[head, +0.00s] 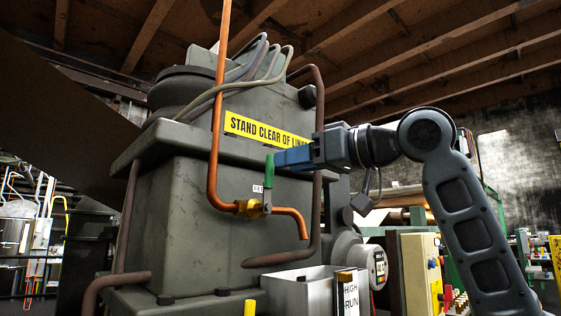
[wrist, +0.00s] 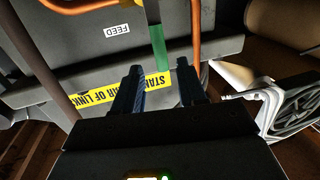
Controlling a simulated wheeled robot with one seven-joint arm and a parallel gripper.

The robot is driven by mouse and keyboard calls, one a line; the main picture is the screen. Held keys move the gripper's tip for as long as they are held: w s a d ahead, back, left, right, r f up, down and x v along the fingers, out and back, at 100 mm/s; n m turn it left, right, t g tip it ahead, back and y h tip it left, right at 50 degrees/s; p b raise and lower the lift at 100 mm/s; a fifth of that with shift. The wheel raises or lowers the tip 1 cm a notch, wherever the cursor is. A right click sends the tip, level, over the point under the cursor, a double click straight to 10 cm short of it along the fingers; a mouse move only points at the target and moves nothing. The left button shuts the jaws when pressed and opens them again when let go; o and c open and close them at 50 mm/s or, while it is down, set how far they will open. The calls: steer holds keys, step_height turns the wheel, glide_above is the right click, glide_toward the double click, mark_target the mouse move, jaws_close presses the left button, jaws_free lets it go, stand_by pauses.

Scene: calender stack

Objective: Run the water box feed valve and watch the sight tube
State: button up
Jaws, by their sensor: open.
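The feed valve has a brass body (head: 250,208) on a copper pipe and an upright green lever (head: 269,171). A small FEED label (head: 257,188) is beside it. My gripper (head: 280,159) is open at the lever's upper end. In the wrist view, the green lever (wrist: 158,47) reaches down to the gap between my two fingertips (wrist: 162,74); I cannot tell whether they touch it. The copper spout (head: 303,228) points down over an open grey box (head: 300,285). A HIGH/RUN plate (head: 349,293) stands at the box's right side. I cannot make out the sight tube or a water level.
A large grey machine housing (head: 190,205) stands behind the valve, with a yellow STAND CLEAR sign (head: 262,129). A brown pipe (head: 316,210) runs down right of the valve. A round gauge (head: 377,267) and a cream control box (head: 422,270) stand at the right.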

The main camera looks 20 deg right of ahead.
mark_target(270, 191)
steer(key=p+x, duration=0.1)
steer(key=x, duration=0.4)
steer(key=shift+w+a+r, duration=0.1)
steer(key=shift+w+a, duration=0.15)
steer(key=shift+c, duration=0.2)
jaws_close()
